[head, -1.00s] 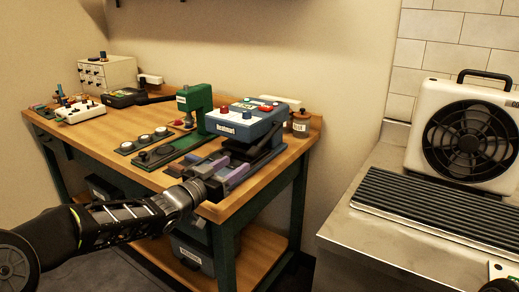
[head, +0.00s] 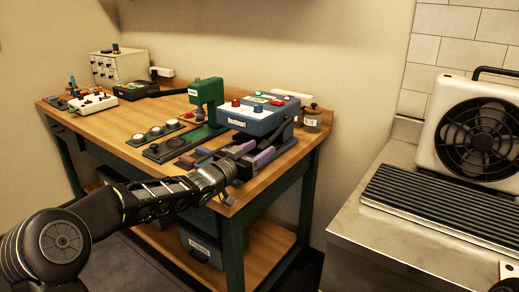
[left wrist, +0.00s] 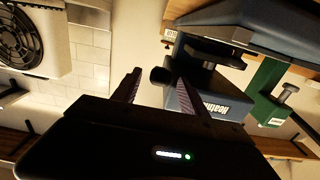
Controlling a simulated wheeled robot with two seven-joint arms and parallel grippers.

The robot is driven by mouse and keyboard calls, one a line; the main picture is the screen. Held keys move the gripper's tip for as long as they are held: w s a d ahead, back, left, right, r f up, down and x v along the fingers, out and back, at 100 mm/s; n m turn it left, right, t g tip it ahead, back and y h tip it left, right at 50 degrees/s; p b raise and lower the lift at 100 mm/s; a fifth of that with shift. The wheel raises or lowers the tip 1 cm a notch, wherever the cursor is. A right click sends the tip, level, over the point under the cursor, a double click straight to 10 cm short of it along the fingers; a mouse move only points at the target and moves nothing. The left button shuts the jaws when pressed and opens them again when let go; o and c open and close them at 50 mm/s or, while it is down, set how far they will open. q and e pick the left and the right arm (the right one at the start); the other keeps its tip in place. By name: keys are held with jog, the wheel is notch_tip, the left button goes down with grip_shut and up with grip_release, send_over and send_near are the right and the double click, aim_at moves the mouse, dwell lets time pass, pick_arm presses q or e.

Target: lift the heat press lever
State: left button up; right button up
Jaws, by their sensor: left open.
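The heat press (head: 250,124) is a blue-grey box with a white label and coloured knobs on top, standing near the table's right end. My left gripper (head: 252,153) is open at the front of the press, its purple-padded fingers pointing at it. In the left wrist view, the press (left wrist: 222,104) shows upside down with its label. There a round black knob (left wrist: 160,76), seemingly the lever's end, appears between the tips of my left gripper (left wrist: 157,83), with gaps on both sides.
A green hand press (head: 208,96) stands just left of the heat press, and a labelled jar (head: 312,120) behind it to the right. A black tray with white discs (head: 155,134) lies farther left. A fan unit (head: 480,133) stands on the right counter.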

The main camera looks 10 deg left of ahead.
pick_arm(q)
jog(key=shift+w+d, duration=0.15)
jog(key=shift+w, duration=0.2)
jog(key=shift+c, duration=0.5)
grip_shut()
dwell(0.8)
